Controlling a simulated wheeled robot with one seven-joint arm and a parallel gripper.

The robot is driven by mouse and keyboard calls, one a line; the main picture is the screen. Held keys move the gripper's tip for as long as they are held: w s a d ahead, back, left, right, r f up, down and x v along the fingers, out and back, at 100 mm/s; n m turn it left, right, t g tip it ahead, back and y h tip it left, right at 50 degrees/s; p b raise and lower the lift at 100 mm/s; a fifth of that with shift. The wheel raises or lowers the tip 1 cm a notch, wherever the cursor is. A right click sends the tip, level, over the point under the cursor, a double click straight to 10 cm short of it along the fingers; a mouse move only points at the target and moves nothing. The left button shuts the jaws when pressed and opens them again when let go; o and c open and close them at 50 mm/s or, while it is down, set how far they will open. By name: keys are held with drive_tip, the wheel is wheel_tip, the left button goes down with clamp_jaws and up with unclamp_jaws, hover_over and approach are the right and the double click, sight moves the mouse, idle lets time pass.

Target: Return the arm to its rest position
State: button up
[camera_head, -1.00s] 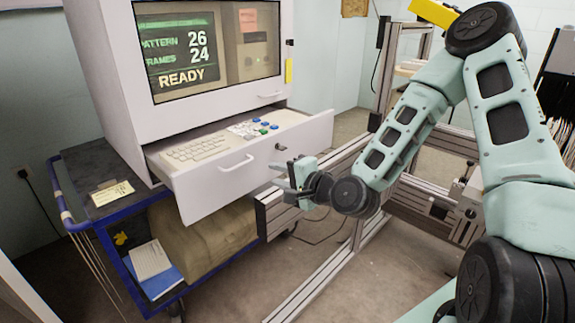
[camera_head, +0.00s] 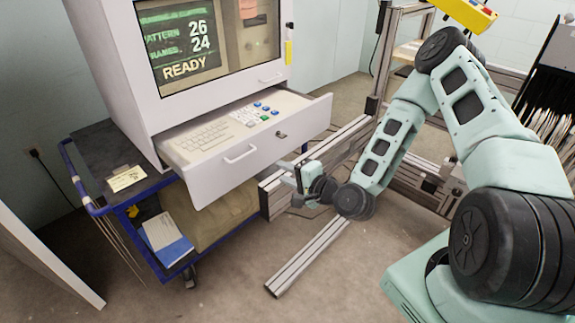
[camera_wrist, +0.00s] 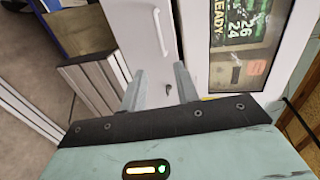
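My arm is bent in front of the loom frame at the right of the head view. My gripper (camera_head: 296,174) points left, just below the right end of the open drawer (camera_head: 235,155). In the wrist view my gripper (camera_wrist: 160,86) shows two pale fingers apart with nothing between them. The drawer front (camera_wrist: 150,40) and the console screen lie beyond the fingers. In the head view I cannot tell whether the gripper touches the drawer's underside.
The white console (camera_head: 110,60) with a READY screen (camera_head: 182,43) stands on a blue-edged cart (camera_head: 100,211). The open drawer holds a keyboard (camera_head: 203,135) and buttons. Aluminium rails (camera_head: 310,255) run along the floor. A yellow box (camera_head: 466,14) is at top right.

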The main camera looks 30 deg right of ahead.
drive_tip(key=shift+s, duration=0.15)
idle(0.5)
drive_tip(key=s+a+r+n+g, duration=0.4)
drive_tip(key=s+a+n+g, duration=0.3)
drive_tip(key=a+n+g, duration=0.45)
drive_tip(key=s+a+r+n+g+h, duration=0.1)
drive_tip(key=s+r+n, duration=0.4)
drive_tip(key=s, duration=0.5)
drive_tip(key=s+a+r+n+g+h, duration=0.1)
drive_tip(key=s+r+n+g+h, duration=0.1)
drive_tip(key=s+r+n, duration=0.3)
drive_tip(key=s+r+h, duration=0.1)
drive_tip(key=s+r, duration=0.2)
drive_tip(key=s, duration=0.2)
drive_tip(key=shift+s+r+n, duration=0.25)
drive_tip(key=shift+n, duration=0.1)
drive_tip(key=shift+a, duration=0.1)
idle(0.4)
